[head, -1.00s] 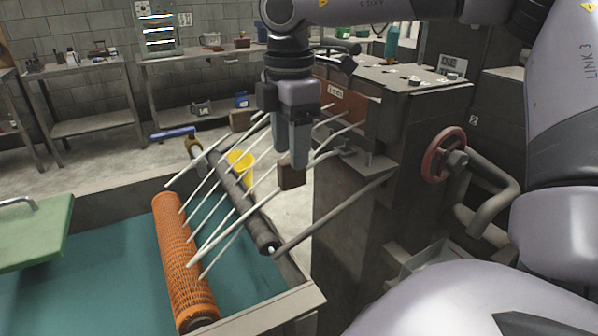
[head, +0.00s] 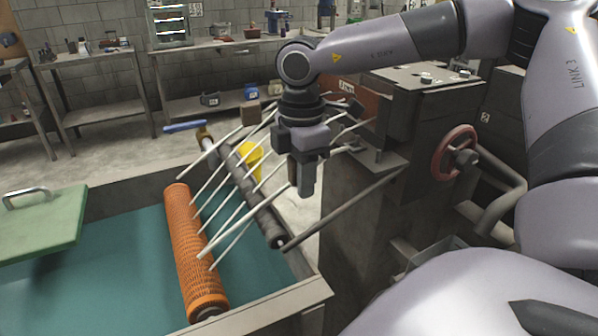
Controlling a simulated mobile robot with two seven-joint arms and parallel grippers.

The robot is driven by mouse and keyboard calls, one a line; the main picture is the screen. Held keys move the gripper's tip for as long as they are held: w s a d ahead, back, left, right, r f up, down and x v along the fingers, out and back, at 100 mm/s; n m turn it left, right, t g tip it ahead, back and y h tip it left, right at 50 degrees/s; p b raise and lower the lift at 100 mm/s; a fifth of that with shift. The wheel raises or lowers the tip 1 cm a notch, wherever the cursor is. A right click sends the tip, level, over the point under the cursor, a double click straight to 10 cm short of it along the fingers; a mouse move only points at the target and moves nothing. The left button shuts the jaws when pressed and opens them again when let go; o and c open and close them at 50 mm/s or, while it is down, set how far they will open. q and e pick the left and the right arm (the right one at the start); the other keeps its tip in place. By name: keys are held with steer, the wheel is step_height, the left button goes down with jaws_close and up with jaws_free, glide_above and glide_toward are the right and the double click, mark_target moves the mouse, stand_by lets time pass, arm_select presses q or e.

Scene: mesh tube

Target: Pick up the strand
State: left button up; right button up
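An orange mesh tube (head: 193,245) lies along the teal tray (head: 115,260). Several pale, thin strands (head: 231,203) slope from the tube up over a dark roller (head: 262,212) towards the machine on the right. My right gripper (head: 302,190) points down among the strands' upper parts, right of the roller and beside the machine. Its fingers look close together, and their gap cannot be made out. No strand can be seen clearly between them; the gripper hides parts of some strands behind it. My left gripper is out of view.
The grey machine (head: 350,215) with a red handwheel (head: 451,152) stands close on the right of the gripper. A green lid (head: 40,222) with a handle is at the left. A yellow bucket (head: 251,158) stands behind the roller. Workbenches line the back wall.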

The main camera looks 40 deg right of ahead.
jaws_close()
steer(key=shift+r, duration=0.1)
step_height(320, 180, up, 24)
steer(key=p, duration=0.4)
steer(key=shift+r+p, duration=0.15)
steer(key=shift+p, duration=0.15)
stand_by(0.5)
